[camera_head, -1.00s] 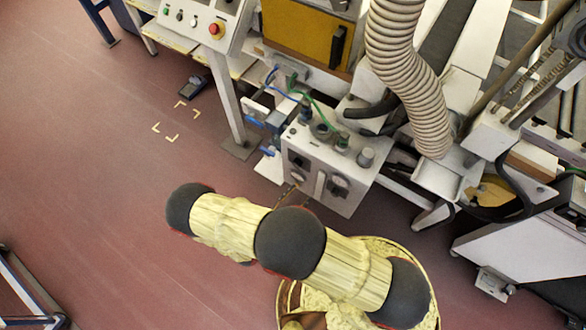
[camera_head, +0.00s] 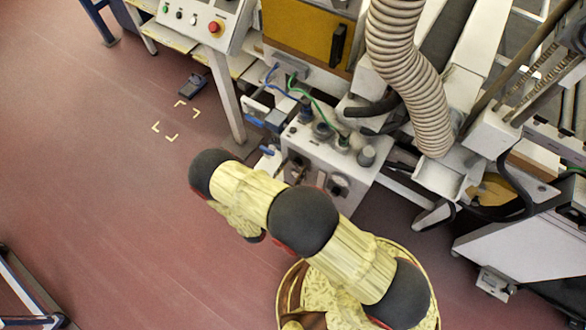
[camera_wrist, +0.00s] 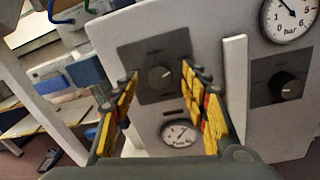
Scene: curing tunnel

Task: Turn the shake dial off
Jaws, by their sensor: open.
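A round grey dial (camera_wrist: 161,77) sits on a dark square plate on the white control box, in the wrist view. A light pointer mark shows on it; its label is too blurred to read. My gripper (camera_wrist: 159,86) is open, one yellow-padded finger to the left of the dial and one to the right. The fingers frame the dial in this view; I cannot tell how far their tips are from the panel. In the head view the control box (camera_head: 325,158) stands beyond my arm, which hides part of its front and my gripper.
A second, black knob (camera_wrist: 287,85) is on the right of the panel, past a white upright strip (camera_wrist: 235,85). A pressure gauge (camera_wrist: 290,15) is above it and a smaller gauge (camera_wrist: 178,133) is below the dial. A ribbed hose (camera_head: 405,75) hangs near the box.

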